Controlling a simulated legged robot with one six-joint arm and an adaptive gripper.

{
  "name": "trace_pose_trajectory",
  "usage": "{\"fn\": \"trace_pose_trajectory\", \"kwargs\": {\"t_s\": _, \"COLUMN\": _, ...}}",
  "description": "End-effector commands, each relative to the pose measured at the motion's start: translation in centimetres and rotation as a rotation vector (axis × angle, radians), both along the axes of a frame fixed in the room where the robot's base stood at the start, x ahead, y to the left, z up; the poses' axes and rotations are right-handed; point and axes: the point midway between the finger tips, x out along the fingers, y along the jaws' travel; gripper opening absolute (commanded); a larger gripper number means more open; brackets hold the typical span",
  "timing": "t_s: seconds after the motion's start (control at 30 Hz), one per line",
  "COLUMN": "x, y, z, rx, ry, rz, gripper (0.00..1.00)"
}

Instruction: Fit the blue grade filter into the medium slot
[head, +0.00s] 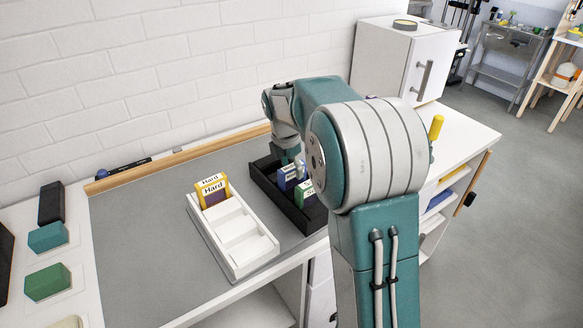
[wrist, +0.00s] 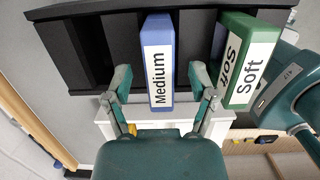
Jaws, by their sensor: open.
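The blue grade filter (head: 287,177) stands in the black rack on the bench; its "Medium" label faces the camera in the wrist view (wrist: 158,62). My gripper (wrist: 160,84) is open, with one finger on each side of the blue filter. A gap shows at each side; I cannot tell whether either finger touches it. The white slotted tray (head: 262,255) stands left of the rack. A yellow "Hard" filter (head: 212,190) is in its far slot, and the middle and near slots look empty. My arm hides part of the rack in the head view.
A green "Soft" filter (wrist: 248,60) leans in the black rack (wrist: 100,50), close to my right-hand finger in the wrist view. The rack (head: 262,176) has dark empty slots. A wooden rail (head: 180,160) runs along the wall. Grey mat left of the tray is clear.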

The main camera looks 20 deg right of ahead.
Motion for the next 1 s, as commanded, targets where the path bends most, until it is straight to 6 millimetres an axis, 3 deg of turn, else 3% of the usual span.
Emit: {"fn": "trace_pose_trajectory", "kwargs": {"t_s": 1.0, "x": -0.1, "y": 0.5, "z": 3.5, "rx": 0.000, "ry": -0.002, "rz": 0.000, "gripper": 0.73}}
